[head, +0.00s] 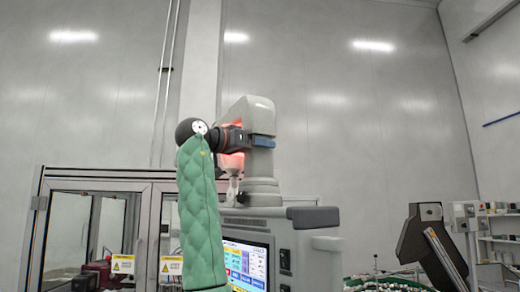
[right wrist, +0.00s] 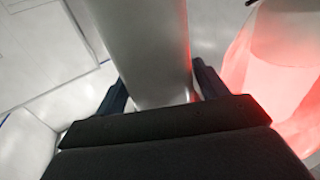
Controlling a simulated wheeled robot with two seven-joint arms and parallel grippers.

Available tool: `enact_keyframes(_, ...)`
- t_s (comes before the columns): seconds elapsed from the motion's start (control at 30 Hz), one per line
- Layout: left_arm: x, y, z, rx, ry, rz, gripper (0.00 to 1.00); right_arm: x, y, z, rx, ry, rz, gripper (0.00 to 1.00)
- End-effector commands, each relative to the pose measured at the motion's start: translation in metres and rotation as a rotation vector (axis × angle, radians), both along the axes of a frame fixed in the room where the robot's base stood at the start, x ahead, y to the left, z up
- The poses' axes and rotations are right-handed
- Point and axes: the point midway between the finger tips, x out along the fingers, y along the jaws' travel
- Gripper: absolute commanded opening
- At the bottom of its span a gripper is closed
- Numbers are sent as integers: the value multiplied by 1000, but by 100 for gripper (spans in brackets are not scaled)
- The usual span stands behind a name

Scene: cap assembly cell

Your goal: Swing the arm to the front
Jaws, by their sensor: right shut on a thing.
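A grey machine arm (head: 262,170) rises from a round base on top of the grey machine and bends over to the left, with a red glow under its upper part. My right gripper (head: 261,141) reaches in from the left at the column's height. Its blue fingers lie around the upright column. In the right wrist view the column (right wrist: 146,45) stands between the two fingers (right wrist: 158,88), one on each side, and the gripper is shut on it. The red-lit part (right wrist: 275,80) is at the right there. My left gripper is not in view.
The machine's touch screen (head: 245,265) is below the arm. A framed glass enclosure (head: 95,188) with warning labels stands at the left. A dark tilted conveyor (head: 428,245) stands at the right. Pale wall panels fill the back.

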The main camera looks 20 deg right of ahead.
Motion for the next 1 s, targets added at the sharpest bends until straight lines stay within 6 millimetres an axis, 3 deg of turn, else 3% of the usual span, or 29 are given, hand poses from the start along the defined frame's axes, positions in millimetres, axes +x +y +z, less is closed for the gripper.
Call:
enact_keyframes(0.07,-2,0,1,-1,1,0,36,-1,3,6,-9,-5,6,31)
enact_keyframes(0.1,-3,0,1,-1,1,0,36,-1,3,6,-9,-5,6,79)
enact_keyframes(0.17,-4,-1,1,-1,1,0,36,-1,3,5,-8,-5,5,87)
enact_keyframes(0.57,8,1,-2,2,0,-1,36,-2,7,1,-3,-2,3,87)
enact_keyframes(0.67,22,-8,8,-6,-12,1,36,-5,18,-1,-3,-2,4,87)
enact_keyframes(1.0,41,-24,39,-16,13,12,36,-18,62,1,-7,-2,6,87)
